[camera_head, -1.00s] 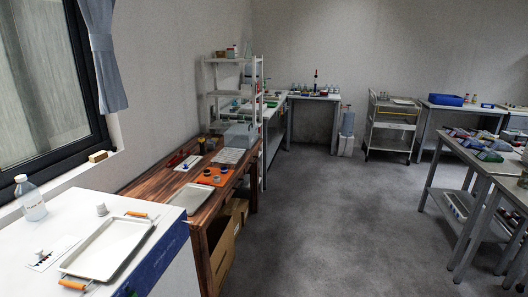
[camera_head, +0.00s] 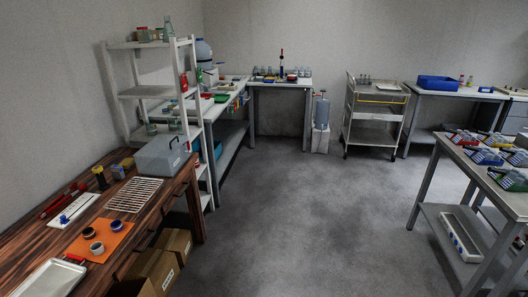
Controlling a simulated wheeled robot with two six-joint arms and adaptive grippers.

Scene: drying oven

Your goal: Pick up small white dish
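A small pale round dish (camera_head: 97,249) with a dark inside sits on an orange mat (camera_head: 82,247) on the brown wooden table (camera_head: 150,202) at the left. Whether it is the small white dish cannot be told for sure at this size. Two other small round containers stand on the mat, one dark with an orange rim (camera_head: 88,233) and one blue (camera_head: 117,226). Neither of my grippers shows in the head view.
A wire rack (camera_head: 135,194) and a grey box (camera_head: 162,155) stand farther back on the wooden table. A metal tray (camera_head: 48,279) lies at its near end. Cardboard boxes (camera_head: 152,268) sit beneath. Grey floor (camera_head: 300,230) is clear between this table and the right-hand bench (camera_head: 478,165).

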